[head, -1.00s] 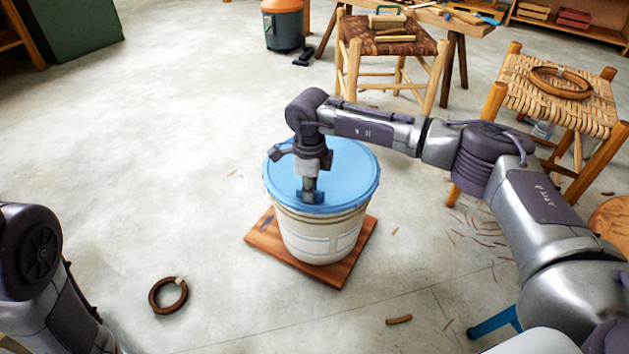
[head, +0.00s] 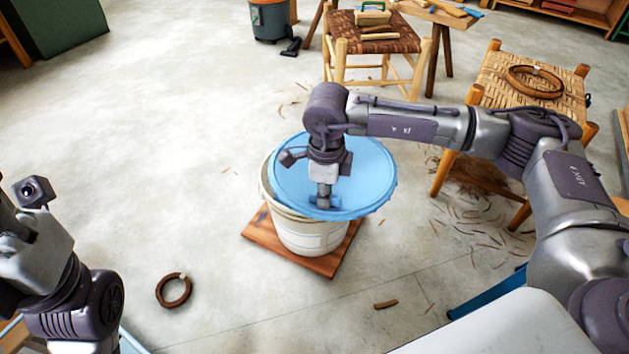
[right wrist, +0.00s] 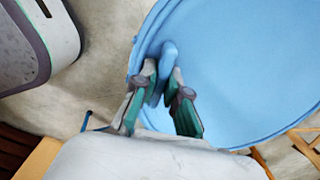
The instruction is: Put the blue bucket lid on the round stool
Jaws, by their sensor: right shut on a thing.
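The blue bucket lid (head: 372,178) is off its seat on the white bucket (head: 308,238). It hangs tilted over the bucket, shifted to the right, and the bucket's left rim shows bare. My right gripper (head: 324,202) is shut on a raised blue grip near the lid's near edge. In the right wrist view, the fingers (right wrist: 165,78) pinch this grip, and the lid (right wrist: 245,60) fills the upper right. I cannot make out the round stool now. My left arm shows at the left edge, but its fingers are not visible.
The bucket stands on a wooden board (head: 262,236). A woven-seat chair (head: 500,85) with a ring on it stands right, behind my right arm. Another stool (head: 375,38) stands at the back. A brown ring (head: 173,291) and shavings lie on the floor.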

